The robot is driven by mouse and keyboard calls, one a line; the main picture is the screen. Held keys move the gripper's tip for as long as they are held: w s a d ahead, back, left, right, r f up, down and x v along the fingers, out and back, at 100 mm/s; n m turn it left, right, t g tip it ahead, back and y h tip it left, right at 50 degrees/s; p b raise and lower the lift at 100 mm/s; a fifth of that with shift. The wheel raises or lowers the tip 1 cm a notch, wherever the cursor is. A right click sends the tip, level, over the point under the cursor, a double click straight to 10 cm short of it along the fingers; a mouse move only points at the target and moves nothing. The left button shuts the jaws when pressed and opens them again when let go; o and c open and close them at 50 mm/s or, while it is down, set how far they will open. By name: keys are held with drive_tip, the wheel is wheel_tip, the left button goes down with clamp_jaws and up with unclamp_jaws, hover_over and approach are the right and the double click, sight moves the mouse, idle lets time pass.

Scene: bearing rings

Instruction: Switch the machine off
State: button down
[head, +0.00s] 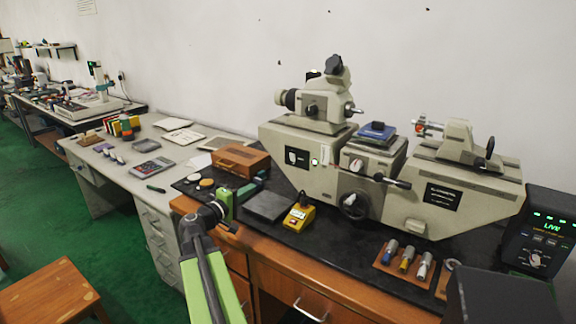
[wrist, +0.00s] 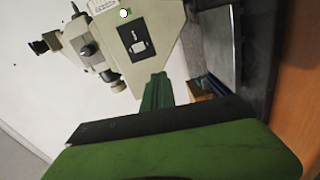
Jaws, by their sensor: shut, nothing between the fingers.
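The machine is a large beige measuring instrument (head: 400,180) on the dark bench top. Its left end carries a black plate with a pale switch-like part (head: 297,157), with a small bright green-white lamp (head: 314,162) beside it. In the wrist view, tilted, the black plate (wrist: 135,42) and the lamp (wrist: 124,13) show beyond my fingers. My gripper (head: 262,177) is left of the machine's left end, apart from the plate. In the wrist view the green fingertips (wrist: 157,92) are together and empty. The plate's markings are too small to read.
A wooden box (head: 241,160) stands behind my gripper. A dark grey slab (head: 268,206) and a yellow button box (head: 299,217) lie in front of the machine. A black display unit (head: 545,235) with lit green text stands at right. A wooden stool (head: 50,295) is at lower left.

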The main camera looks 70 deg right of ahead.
sight(292, 155)
drive_tip(key=s+d+r+n+h, duration=0.1)
drive_tip(key=s+d+r, duration=0.2)
drive_tip(key=s, duration=0.1)
drive_tip(key=shift+d+r+g+h, duration=0.15)
drive_tip(key=shift+d+g+h, duration=0.1)
drive_tip(key=shift+g+h, duration=0.05)
drive_tip(key=shift+s, duration=0.1)
drive_tip(key=p+x, duration=0.1)
drive_tip(key=x, duration=1.3)
drive_tip(key=shift+p, duration=0.3)
drive_tip(key=shift+s, duration=0.1)
